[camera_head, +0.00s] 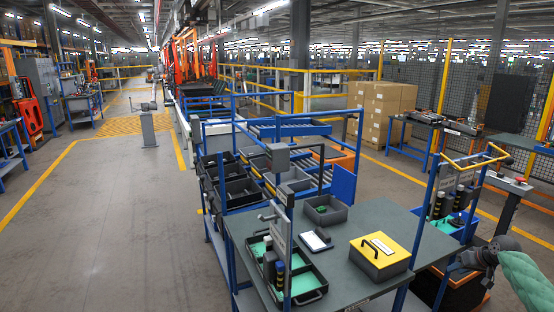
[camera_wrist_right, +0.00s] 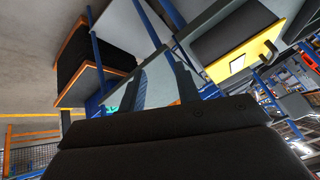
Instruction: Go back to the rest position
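My right gripper (camera_head: 468,262) is at the lower right of the head view, beside the right end of the workbench, with my green-sleeved arm behind it. In the right wrist view its two dark fingers (camera_wrist_right: 158,88) stand apart with nothing between them, so it looks open and empty. My left gripper is not in view. The grey workbench (camera_head: 336,262) carries a grey box with a yellow lid and black handle (camera_head: 379,250). This box also shows at the upper right of the right wrist view (camera_wrist_right: 237,64).
A black tray with green inserts (camera_head: 313,297), a white tablet (camera_head: 316,240) and a small grey bin (camera_head: 325,210) are on the bench. A blue-framed stand with bottles (camera_head: 455,203) rises close to my right gripper. Open floor (camera_head: 100,220) lies on the left.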

